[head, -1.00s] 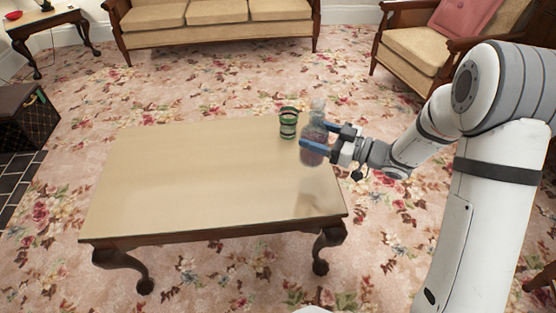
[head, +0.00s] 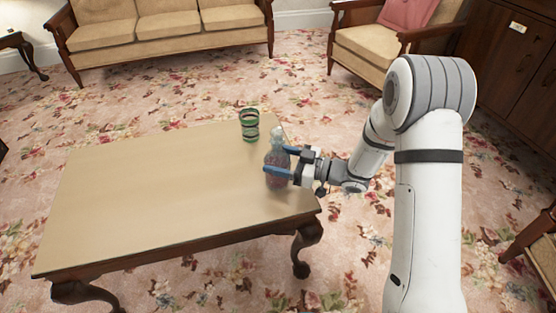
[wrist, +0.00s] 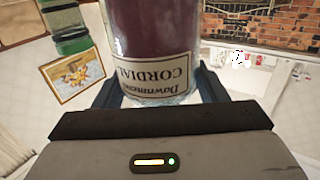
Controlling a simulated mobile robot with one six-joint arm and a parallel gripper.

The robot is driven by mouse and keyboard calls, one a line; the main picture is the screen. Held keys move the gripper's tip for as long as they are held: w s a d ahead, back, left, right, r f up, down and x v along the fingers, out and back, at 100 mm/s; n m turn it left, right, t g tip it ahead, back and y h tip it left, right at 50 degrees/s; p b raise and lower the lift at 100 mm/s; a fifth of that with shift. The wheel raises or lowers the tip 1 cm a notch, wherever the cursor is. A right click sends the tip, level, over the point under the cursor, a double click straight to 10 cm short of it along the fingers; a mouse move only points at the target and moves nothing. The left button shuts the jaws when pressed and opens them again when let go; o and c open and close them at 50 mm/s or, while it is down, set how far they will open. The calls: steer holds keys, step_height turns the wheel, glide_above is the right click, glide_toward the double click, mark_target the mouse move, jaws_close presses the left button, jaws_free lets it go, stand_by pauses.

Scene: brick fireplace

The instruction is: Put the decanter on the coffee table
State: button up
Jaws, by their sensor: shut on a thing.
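The decanter (head: 277,176) is a clear glass bottle with dark red contents and a stopper. It is upright over the right end of the coffee table (head: 150,190), with its base at or just above the top; I cannot tell if it touches. My gripper (head: 275,158) reaches in from the right, its blue fingers shut on the decanter's sides. In the wrist view the decanter (wrist: 158,30) fills the space between the fingers, its "Cordial" label upside down.
A green banded glass (head: 250,126) stands behind the decanter near the table's back edge. The table's left and middle are bare. A sofa (head: 165,25), an armchair (head: 375,45) and a dark cabinet (head: 510,60) stand further back.

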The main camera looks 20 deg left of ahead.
steer(key=shift+f, duration=0.15)
steer(key=o, duration=1.5)
